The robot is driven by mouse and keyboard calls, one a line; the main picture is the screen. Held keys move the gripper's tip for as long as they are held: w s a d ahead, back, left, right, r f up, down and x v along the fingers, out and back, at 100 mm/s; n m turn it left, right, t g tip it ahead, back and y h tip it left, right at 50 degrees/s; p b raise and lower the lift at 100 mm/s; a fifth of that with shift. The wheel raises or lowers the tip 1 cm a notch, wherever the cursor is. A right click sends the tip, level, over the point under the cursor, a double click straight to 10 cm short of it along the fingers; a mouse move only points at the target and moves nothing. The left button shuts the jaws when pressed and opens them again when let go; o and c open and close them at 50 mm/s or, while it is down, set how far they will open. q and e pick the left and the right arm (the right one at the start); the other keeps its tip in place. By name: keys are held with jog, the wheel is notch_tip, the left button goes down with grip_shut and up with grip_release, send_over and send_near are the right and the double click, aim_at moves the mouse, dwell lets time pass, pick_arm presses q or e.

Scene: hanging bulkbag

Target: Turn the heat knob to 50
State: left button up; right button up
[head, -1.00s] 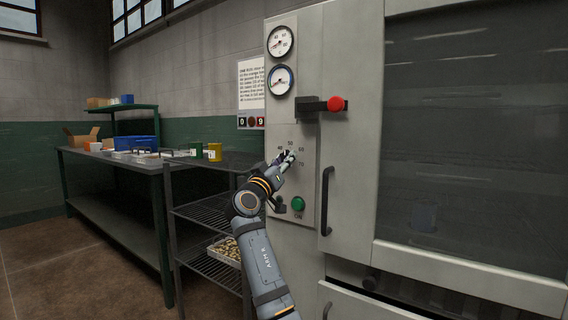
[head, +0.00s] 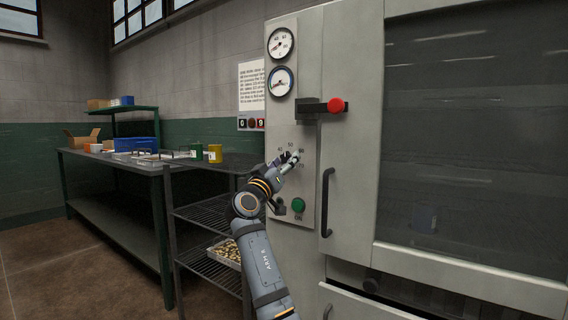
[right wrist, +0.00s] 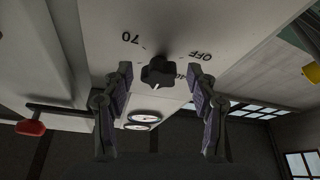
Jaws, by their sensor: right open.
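The heat knob (right wrist: 158,70) is black with a white pointer mark. In the right wrist view it sits between the two fingers of my right gripper (right wrist: 160,80), with a gap on each side. The pointer is directed toward the gauges; the number at its tip is hidden behind the knob. OFF and 70 are readable on the dial there. In the head view my right gripper (head: 292,157) is at the dial on the control panel (head: 308,140) and covers most of the knob. My right gripper is open. My left gripper is not in view.
Above the dial are a red-ended lever (head: 337,104) and two gauges (head: 281,42). Below it is a green ON button (head: 298,204). A dark door handle (head: 327,202) stands out on the right. A wire shelf (head: 210,215) and workbench (head: 120,168) stand left.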

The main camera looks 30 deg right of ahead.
jog(key=v, duration=1.2)
